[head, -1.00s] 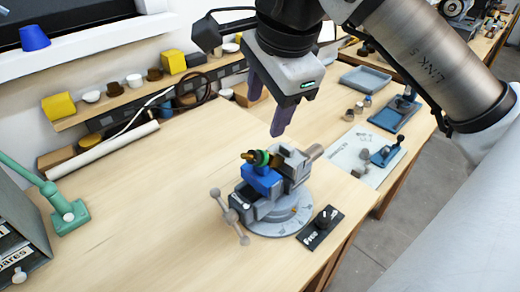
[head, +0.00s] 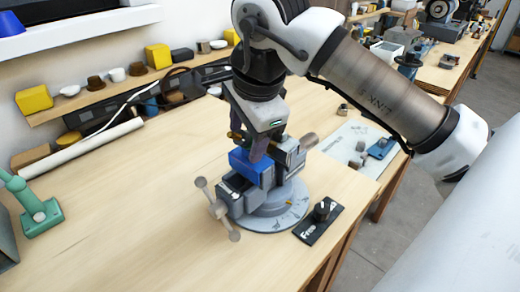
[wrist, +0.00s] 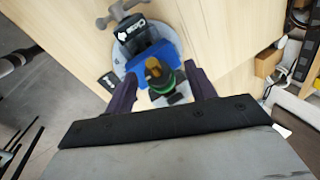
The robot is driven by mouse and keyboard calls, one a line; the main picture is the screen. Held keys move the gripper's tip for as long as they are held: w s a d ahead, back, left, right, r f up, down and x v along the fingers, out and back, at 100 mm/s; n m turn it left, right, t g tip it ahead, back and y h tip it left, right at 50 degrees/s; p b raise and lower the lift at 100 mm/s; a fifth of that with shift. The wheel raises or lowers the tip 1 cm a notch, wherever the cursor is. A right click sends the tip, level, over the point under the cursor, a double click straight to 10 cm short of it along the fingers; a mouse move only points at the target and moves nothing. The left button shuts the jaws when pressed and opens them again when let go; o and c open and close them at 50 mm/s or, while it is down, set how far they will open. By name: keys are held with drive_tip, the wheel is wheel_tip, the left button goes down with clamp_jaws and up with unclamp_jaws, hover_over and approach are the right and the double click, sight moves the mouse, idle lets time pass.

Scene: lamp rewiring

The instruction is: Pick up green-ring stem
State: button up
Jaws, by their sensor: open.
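The green-ring stem (wrist: 161,78) shows in the wrist view as a brass piece with a green ring, at the blue-jawed vise. In the head view only its brass end (head: 236,136) shows; my gripper hides the rest. In the wrist view my gripper (wrist: 164,96) is open, one finger on each side of the stem.
A black switch plate (head: 319,222) lies right of the vise near the bench edge. A green lamp arm (head: 36,208) stands at the left. A white tube (head: 78,144) lies along the back shelf of blocks and cups. Bare bench (head: 130,215) lies left of the vise.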

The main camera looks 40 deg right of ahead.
clamp_jaws()
idle(0.4)
